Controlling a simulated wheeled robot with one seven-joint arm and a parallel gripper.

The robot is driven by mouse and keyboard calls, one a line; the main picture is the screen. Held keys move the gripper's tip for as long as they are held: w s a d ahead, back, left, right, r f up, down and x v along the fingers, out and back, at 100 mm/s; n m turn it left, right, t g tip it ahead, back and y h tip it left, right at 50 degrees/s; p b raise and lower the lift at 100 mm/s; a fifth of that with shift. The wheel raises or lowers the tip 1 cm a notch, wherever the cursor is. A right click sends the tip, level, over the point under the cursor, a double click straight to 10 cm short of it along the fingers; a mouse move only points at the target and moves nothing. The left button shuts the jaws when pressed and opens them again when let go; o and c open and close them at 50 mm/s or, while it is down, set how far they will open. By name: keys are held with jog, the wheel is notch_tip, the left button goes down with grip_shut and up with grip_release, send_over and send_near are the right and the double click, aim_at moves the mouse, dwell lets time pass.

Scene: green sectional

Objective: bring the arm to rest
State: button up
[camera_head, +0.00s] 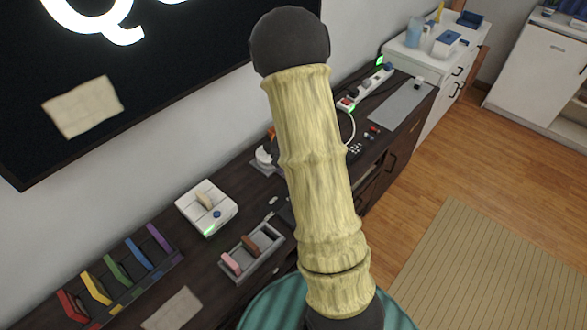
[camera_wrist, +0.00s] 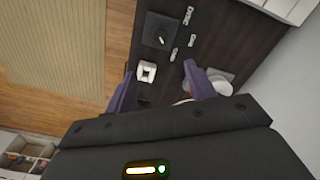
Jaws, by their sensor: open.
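My gripper (camera_wrist: 160,69) shows in the wrist view as two purple fingers spread apart, with nothing held between them. It hangs over the dark wooden desk top (camera_wrist: 222,42). A small white block-like item (camera_wrist: 147,71) shows between the fingers in the picture, near the left fingertip; I cannot tell its distance from the fingers. In the head view, my pale yellow arm link with dark ends crosses the middle of the picture, and the gripper itself is mostly hidden behind it.
The desk holds a rack of coloured pieces (camera_head: 122,275), a white box (camera_head: 206,207), a grey tray (camera_head: 268,240) and a power strip (camera_head: 365,88). A black board (camera_head: 150,60) hangs on the wall. Wooden floor and a beige rug (camera_head: 465,265) lie open at right.

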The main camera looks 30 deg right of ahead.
dwell(0.3)
jog(key=s+a+r+n+t, duration=0.2)
jog(key=s+a+r+n, duration=0.6)
jog(key=s+a+r, duration=0.3)
jog(key=shift+s+a+t, duration=0.3)
jog(key=shift+s+a, duration=0.6)
jog(key=shift+a, duration=0.3)
